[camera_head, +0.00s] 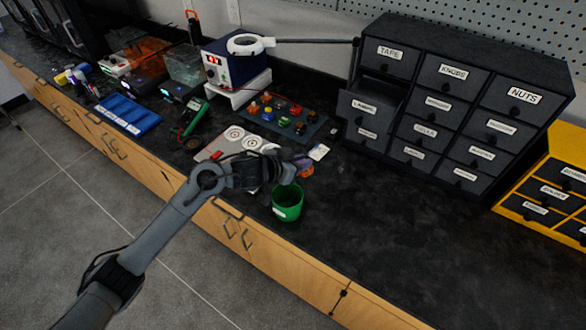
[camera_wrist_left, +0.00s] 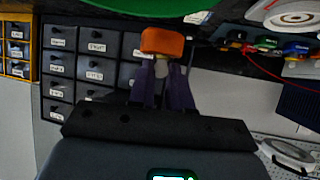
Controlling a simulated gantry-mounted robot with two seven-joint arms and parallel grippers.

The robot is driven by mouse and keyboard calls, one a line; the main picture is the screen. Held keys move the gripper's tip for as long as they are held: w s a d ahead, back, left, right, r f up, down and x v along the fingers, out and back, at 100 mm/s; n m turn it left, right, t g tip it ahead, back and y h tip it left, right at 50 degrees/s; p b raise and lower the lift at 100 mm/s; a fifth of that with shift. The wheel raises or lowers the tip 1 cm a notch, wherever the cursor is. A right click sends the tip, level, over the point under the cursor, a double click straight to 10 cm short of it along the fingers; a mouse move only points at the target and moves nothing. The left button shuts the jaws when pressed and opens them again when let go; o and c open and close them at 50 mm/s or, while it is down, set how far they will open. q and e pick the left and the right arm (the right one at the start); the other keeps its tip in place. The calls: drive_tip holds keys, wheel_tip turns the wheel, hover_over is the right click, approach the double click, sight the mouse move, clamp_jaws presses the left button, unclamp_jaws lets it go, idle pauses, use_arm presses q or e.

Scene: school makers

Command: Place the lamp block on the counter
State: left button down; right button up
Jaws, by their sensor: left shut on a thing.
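The lamp block appears to be the small orange block (camera_head: 306,173) at the end of my left arm in the head view. In the wrist view the orange block (camera_wrist_left: 162,42) sits at the tips of the two dark purple fingers, with a pale part between them. My left gripper (camera_head: 299,163) is shut on it and holds it over the black counter (camera_head: 400,230), just behind a green cup. The gripper partly hides the block in the head view, and I cannot tell its exact height. My right gripper is not in view.
The green cup (camera_head: 288,204) stands near the counter's front edge. A black drawer cabinet (camera_head: 450,100) stands behind, with one left drawer (camera_head: 369,106) pulled out. A mat (camera_head: 285,118) with several coloured parts lies at the back. The counter right of the cup is clear.

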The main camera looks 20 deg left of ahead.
use_arm(q)
drive_tip(key=w+a+f+b, duration=0.1)
drive_tip(key=w+a+f, duration=0.1)
drive_tip(key=w+a+f+b, duration=0.1)
drive_tip(key=w+a+f, duration=0.1)
drive_tip(key=w, duration=0.1)
drive_tip(key=shift+w+a, duration=0.1)
drive_tip(key=shift+a, duration=0.05)
drive_tip(key=shift+f+b, duration=1)
drive_tip(key=shift+f, duration=1)
drive_tip(key=shift+f, duration=0.15)
drive_tip(key=c, duration=1.1)
unclamp_jaws()
drive_tip(key=shift+o, duration=0.2)
